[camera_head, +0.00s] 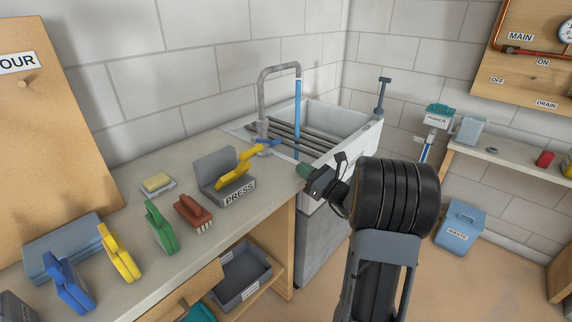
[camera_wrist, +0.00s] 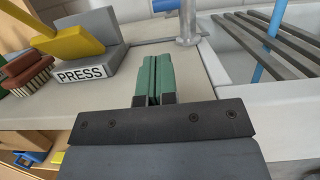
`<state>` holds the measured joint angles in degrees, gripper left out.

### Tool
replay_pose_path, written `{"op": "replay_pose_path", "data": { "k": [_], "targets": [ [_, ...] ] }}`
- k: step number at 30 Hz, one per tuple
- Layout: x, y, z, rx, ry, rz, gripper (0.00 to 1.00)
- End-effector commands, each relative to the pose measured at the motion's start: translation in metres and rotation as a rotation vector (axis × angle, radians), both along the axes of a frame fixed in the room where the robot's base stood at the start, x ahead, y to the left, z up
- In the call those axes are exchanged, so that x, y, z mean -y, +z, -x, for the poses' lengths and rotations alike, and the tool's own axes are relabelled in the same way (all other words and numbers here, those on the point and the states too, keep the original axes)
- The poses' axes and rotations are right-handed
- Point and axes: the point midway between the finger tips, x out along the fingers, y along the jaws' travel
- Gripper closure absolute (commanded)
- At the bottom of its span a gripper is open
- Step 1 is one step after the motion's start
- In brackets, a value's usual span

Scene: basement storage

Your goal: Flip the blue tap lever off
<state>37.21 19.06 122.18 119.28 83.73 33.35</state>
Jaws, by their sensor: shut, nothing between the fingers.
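The blue tap lever (camera_head: 268,143) sits at the foot of the grey tap (camera_head: 262,95), at the sink's near left corner. A blue stream (camera_head: 298,118) runs from the spout down into the sink. In the wrist view the blue lever (camera_wrist: 166,5) is cut off by the top edge, left of the tap's post (camera_wrist: 187,22). My gripper (camera_head: 303,171) has green fingertips, which also show in the wrist view (camera_wrist: 153,75). They are shut and empty, over the counter's edge by the sink, short of the lever and apart from it.
A grey press with a yellow handle (camera_head: 238,165) stands left of the lever. Dark bars (camera_head: 300,140) lie across the sink (camera_head: 350,130). Bare counter lies between press and sink.

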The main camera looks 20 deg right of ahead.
Motion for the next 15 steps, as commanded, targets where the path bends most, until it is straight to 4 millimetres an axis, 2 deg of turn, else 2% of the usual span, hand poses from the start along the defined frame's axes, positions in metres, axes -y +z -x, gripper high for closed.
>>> {"op": "replay_pose_path", "data": {
  "k": [3, 15],
  "targets": [
    [0.000, 0.001, -0.012, 0.005, -0.013, -0.017, 1.00],
    [-0.026, 0.016, -0.066, 0.006, -0.012, -0.015, 1.00]
  ]
}}
